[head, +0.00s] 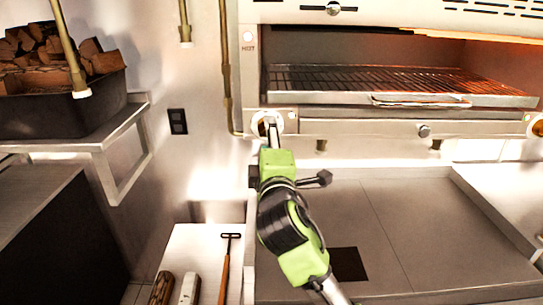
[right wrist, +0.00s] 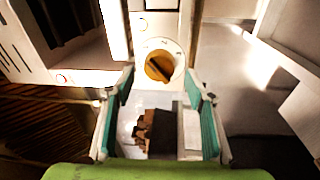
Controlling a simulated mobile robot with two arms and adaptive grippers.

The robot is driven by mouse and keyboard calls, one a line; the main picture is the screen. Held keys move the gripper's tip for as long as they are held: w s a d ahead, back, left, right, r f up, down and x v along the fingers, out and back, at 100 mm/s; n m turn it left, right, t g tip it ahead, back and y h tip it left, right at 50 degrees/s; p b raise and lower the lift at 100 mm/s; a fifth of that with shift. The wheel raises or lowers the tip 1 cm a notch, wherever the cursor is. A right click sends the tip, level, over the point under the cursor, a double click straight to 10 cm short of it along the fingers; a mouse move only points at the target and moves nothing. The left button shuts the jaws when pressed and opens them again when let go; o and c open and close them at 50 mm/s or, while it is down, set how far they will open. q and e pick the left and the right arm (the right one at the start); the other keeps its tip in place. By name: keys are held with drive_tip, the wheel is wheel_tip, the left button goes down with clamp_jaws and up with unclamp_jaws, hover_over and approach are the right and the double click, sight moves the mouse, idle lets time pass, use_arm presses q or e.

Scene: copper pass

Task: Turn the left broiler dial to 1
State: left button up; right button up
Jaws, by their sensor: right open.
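The left broiler dial is a brass knob on a round white plate with small marks. In the right wrist view the dial (right wrist: 158,66) shows whole, its grip bar slanting; the marks are too small to read. In the head view it is at the left end of the broiler's front panel, partly hidden by my right gripper (head: 271,134). In the right wrist view my right gripper (right wrist: 160,88) is open, with its two teal-padded fingers on either side and the dial ahead between the tips. No contact with the knob is visible. My left gripper is not in view.
The broiler's wire rack (head: 370,80) glows orange above the panel. A small knob (head: 424,131) and a second brass dial (head: 537,128) are farther right. A firewood bin (head: 100,100) stands on a left shelf. Long-handled tools (head: 225,265) lie on the lower counter.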

drive_tip(key=s, duration=0.9)
drive_tip(key=shift+s+d+f, duration=0.25)
drive_tip(key=shift+d+f, duration=0.15)
